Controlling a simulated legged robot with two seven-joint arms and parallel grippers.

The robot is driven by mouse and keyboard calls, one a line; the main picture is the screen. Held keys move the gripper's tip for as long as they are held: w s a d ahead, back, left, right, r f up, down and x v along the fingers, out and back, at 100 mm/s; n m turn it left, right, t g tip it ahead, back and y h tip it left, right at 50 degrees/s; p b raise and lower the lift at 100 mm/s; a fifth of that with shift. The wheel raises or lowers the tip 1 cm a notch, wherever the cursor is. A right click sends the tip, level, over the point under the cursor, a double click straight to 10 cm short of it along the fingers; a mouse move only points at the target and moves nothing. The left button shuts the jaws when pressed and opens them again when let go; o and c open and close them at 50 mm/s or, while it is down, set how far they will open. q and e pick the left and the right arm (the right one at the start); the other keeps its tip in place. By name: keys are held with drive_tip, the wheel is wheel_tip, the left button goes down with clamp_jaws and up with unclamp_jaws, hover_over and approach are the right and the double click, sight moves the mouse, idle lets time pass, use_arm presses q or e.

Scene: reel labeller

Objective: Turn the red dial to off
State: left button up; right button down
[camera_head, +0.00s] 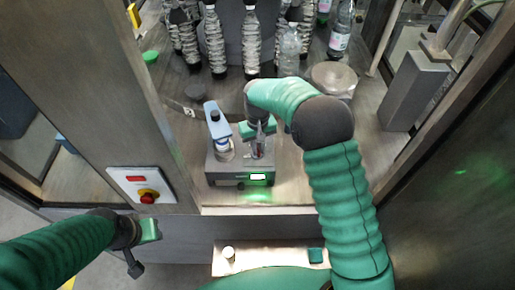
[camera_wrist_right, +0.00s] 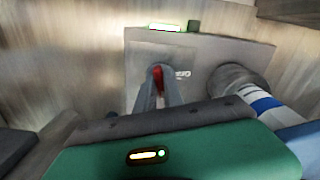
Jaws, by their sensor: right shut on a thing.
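A grey box (camera_head: 232,178) with a lit green display stands on the metal counter. In the right wrist view the red dial (camera_wrist_right: 158,80) shows as a narrow red strip on the face of this box (camera_wrist_right: 205,62). My right gripper (camera_wrist_right: 157,92) is shut on the dial, one finger on each side, and the fingers hide most of it. In the head view the right gripper (camera_head: 259,150) reaches down onto the right part of the box. My left gripper (camera_head: 148,232) hangs at the lower left, away from the box; its fingers are not clear.
A blue and white device (camera_head: 218,130) stands on the box's left side, close beside my right gripper. A white panel (camera_head: 125,187) with a red knob on yellow is on the left post. Several bottles (camera_head: 252,45) stand behind. Metal posts flank the opening.

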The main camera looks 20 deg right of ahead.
drive_tip(key=n, duration=0.3)
drive_tip(key=shift+w+r+n, duration=0.2)
drive_tip(key=shift+w+n, duration=0.1)
drive_tip(key=n, duration=0.3)
drive_tip(key=shift+n, duration=0.3)
drive_tip(key=n, duration=0.3)
drive_tip(key=shift+n, duration=1.9)
drive_tip(key=c, duration=1.5)
unclamp_jaws()
drive_tip(key=shift+f, duration=0.1)
drive_tip(key=shift+o, duration=0.2)
drive_tip(key=shift+a+f, duration=0.1)
